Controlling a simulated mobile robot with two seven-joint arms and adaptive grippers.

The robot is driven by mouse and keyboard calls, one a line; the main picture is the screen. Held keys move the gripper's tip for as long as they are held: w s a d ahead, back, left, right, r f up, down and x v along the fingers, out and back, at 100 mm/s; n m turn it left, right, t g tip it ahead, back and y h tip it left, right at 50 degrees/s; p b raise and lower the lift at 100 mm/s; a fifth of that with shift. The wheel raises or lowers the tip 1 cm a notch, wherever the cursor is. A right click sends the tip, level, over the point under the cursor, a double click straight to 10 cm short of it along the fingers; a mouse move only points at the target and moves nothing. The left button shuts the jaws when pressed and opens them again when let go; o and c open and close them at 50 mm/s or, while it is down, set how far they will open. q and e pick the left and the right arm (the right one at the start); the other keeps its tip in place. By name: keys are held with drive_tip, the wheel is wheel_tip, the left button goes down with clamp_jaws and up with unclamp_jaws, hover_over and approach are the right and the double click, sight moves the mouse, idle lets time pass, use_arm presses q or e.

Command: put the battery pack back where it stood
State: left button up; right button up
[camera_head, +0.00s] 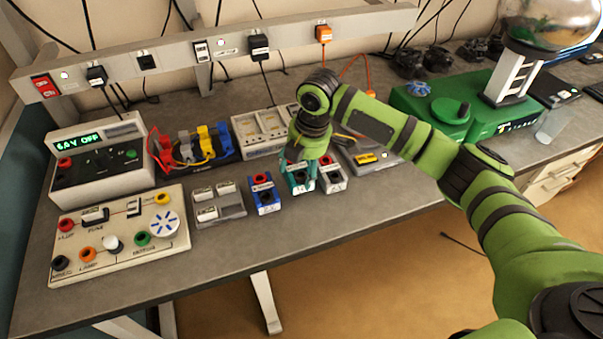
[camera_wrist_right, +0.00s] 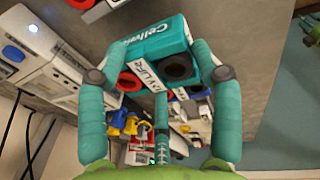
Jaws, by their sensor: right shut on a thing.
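A teal battery pack (camera_head: 301,187) with a red and a black terminal is at the row of packs, between the blue pack (camera_head: 264,196) and the grey pack (camera_head: 333,178). My right gripper (camera_head: 299,168) comes down on it from above and is shut on it. My left gripper is not in view.
A grey tray with small cells (camera_head: 222,210) and a cream circuit board (camera_head: 120,258) are at the left. The bench's front strip (camera_head: 300,225) is clear.

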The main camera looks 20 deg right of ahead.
sight(302, 175)
wheel_tip(302, 175, down, 2)
drive_tip(key=shift+f+p, duration=0.25)
drive_tip(key=shift+p, duration=0.15)
drive_tip(key=shift+f, duration=0.35)
drive_tip(key=shift+f, duration=0.1)
drive_tip(key=o, duration=1.7)
drive_tip(key=shift+s+f, duration=0.1)
drive_tip(key=shift+d+r, duration=0.1)
drive_tip(key=shift+r, duration=0.4)
drive_tip(key=r, duration=0.3)
drive_tip(key=s+d+r+b, duration=0.1)
drive_tip(key=r, duration=0.3)
drive_tip(key=r+b, duration=0.1)
drive_tip(key=r, duration=0.3)
drive_tip(key=shift+s+d+r, duration=0.15)
drive_tip(key=shift+s, duration=0.1)
